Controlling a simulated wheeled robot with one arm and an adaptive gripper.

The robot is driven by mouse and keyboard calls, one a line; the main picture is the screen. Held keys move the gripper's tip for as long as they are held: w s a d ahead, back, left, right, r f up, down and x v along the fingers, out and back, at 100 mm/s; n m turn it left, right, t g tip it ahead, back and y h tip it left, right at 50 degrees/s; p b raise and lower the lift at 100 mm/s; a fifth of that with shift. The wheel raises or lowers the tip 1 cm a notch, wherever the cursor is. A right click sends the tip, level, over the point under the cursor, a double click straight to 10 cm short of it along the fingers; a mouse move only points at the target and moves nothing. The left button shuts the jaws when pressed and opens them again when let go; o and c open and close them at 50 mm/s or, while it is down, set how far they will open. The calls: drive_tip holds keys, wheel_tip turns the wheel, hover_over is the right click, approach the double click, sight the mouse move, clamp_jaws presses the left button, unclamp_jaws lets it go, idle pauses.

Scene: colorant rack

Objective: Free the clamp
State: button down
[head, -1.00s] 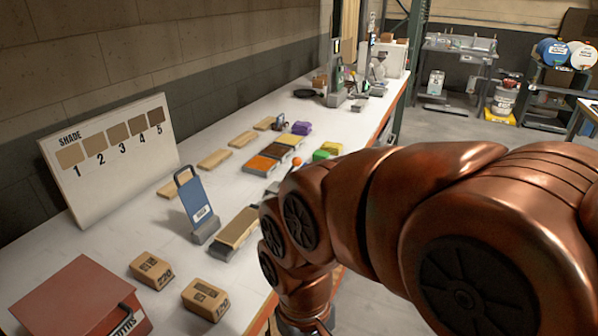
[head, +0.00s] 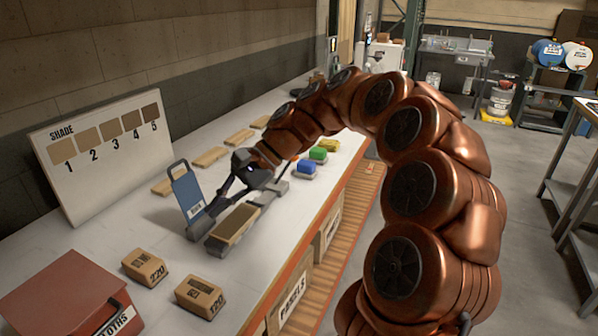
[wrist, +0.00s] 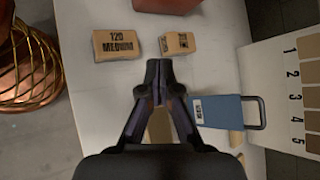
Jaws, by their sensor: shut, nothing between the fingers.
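My gripper (head: 197,232) reaches down from the right over the bench, beside a wooden board (head: 238,222) in a grey holder (head: 217,248). Its fingers are shut and empty, tips together in the wrist view (wrist: 158,97). There the board (wrist: 159,124) shows partly between and below the fingers. A grey fixture (head: 276,187) sits at the board's far end, partly behind my arm; I cannot tell whether it is the clamp or how it is set. A blue plate with a handle (head: 186,192) stands left of the gripper, and right of it in the wrist view (wrist: 222,112).
Two small cardboard boxes (head: 143,266) (head: 200,296) lie nearer on the bench, with a red box (head: 65,290) at the front left. The shade board (head: 100,150) leans at the wall.

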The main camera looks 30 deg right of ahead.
drive_tip(key=w+d+m+t+y, duration=0.25)
drive_tip(key=w+d+m, duration=0.35)
drive_tip(key=d, duration=0.4)
drive_tip(key=d+f+m+t+h+b, duration=0.1)
drive_tip(key=d+f+m+t, duration=0.1)
drive_tip(key=d, duration=0.7)
drive_tip(key=w+d+f+m+t+h, duration=0.1)
drive_tip(key=d+f+m+t, duration=0.2)
drive_tip(key=d, duration=0.7)
drive_tip(key=d+f+m+t+h+b, duration=0.1)
drive_tip(key=d+f+m+t, duration=0.2)
drive_tip(key=d, duration=0.7)
drive_tip(key=shift+w+d+f+m+b, duration=0.15)
drive_tip(key=shift+w+f+m+b, duration=0.15)
drive_tip(key=shift+f+m, duration=0.6)
drive_tip(key=shift+h, duration=0.25)
drive_tip(key=p, duration=0.2)
approach(285, 168)
drive_tip(key=f, duration=0.1)
drive_tip(key=w+f, duration=0.2)
drive_tip(key=f, duration=0.1)
drive_tip(key=shift+a, duration=0.3)
drive_tip(key=shift+w+a+r, duration=0.65)
drive_tip(key=shift+w+a, duration=0.05)
drive_tip(key=shift+w, duration=0.05)
drive_tip(key=shift+w+a+r+p, duration=0.3)
drive_tip(key=shift+w+a+p, duration=0.05)
drive_tip(key=shift+w+a, duration=0.15)
